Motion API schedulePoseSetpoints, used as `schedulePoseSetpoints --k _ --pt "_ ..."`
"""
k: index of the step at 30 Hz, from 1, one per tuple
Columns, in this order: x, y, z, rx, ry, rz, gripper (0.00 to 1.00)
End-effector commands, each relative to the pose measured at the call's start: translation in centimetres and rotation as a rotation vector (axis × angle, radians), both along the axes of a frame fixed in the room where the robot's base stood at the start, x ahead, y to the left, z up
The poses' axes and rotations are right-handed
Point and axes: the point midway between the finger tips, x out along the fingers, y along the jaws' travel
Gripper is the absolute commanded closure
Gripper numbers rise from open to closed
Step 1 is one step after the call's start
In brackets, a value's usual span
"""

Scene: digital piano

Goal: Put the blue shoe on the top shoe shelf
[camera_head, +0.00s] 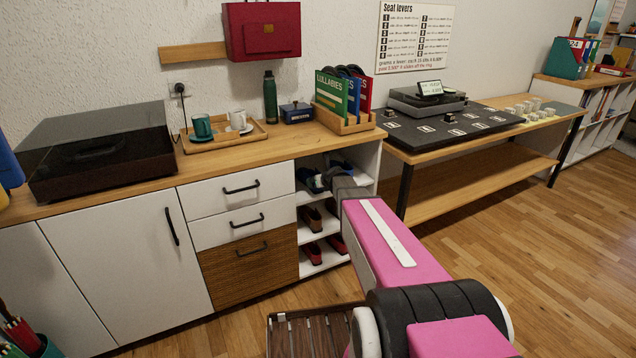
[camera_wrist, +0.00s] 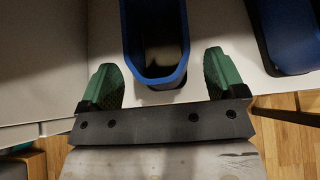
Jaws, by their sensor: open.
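In the wrist view a blue shoe (camera_wrist: 152,75) stands on a pale shelf surface (camera_wrist: 105,40), its rounded near end between the two green fingertips of my gripper (camera_wrist: 162,78). The gripper is open, with a gap visible on each side of the shoe. A second blue shoe (camera_wrist: 285,45) stands to the right, outside the fingers. In the head view my arm reaches to the open shoe shelves, where a blue shoe (camera_head: 312,181) shows on the top shelf (camera_head: 305,197). My fingertips are hidden in that view.
Brown shoes (camera_head: 310,218) stand on the middle shelf and red shoes (camera_head: 312,252) on the bottom one. The cabinet's right side wall (camera_head: 366,165) and the counter above bound the shelves. A slatted wooden piece (camera_head: 310,335) stands on the floor in front.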

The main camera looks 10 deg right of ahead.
Motion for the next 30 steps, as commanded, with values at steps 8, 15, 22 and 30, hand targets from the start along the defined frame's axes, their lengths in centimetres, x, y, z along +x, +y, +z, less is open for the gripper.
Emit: schedulePoseSetpoints --k 8,15,22,30 --pt "-6.0 -1.8 0.8 -0.001 0.000 -0.002 0.11" --pt "-10.2 -3.2 0.8 0.000 0.001 -0.001 0.11" --pt "-12.3 -3.9 0.7 0.000 0.000 0.000 0.11" --pt "-14.6 -2.1 0.0 -0.220 0.000 0.213 0.11"
